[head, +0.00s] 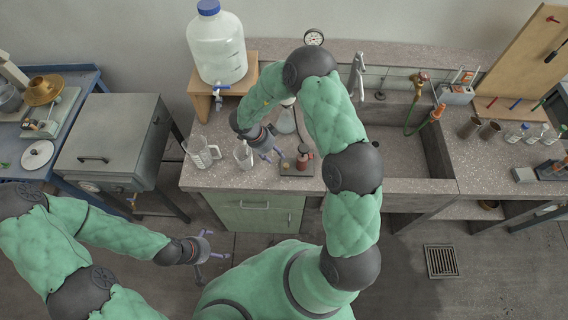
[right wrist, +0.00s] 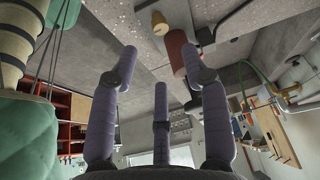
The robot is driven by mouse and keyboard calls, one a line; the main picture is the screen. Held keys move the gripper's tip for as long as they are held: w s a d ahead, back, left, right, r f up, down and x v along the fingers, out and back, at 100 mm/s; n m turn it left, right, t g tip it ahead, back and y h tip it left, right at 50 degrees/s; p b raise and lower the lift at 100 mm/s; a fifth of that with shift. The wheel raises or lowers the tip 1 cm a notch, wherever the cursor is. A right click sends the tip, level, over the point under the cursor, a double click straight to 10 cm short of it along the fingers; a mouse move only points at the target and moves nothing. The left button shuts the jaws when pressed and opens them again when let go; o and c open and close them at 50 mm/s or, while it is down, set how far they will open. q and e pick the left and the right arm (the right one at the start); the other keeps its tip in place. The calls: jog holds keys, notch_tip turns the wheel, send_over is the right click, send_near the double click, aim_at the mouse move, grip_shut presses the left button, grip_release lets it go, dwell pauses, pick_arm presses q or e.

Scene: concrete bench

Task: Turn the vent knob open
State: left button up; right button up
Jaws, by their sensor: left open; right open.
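A small dark stand (head: 297,169) on the bench's front edge carries a red cylinder (head: 304,152) and a small tan piece (head: 285,164). Both also show in the right wrist view: the red cylinder (right wrist: 178,50) beside the right finger, and the tan piece (right wrist: 159,22) beyond it. I cannot tell for sure which part is the vent knob. My right gripper (head: 272,152) is open and empty, just left of the stand; its purple fingers (right wrist: 160,95) are spread. I cannot tell whether one touches the red cylinder. My left gripper (head: 214,246) is open and empty over the floor.
A beaker (head: 203,153), a small bottle (head: 243,154) and a flask (head: 286,120) stand close around my right gripper. A large carboy (head: 217,50) sits on a wooden stand (head: 198,98) behind. A sink (head: 395,150) lies right; a grey oven (head: 110,135) stands left.

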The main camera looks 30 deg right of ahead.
aim_at(286, 165)
jog(key=b+x, duration=0.1)
jog(key=x, duration=0.8)
jog(key=shift+d+f, duration=0.15)
jog(key=shift+f, duration=0.25)
grip_shut()
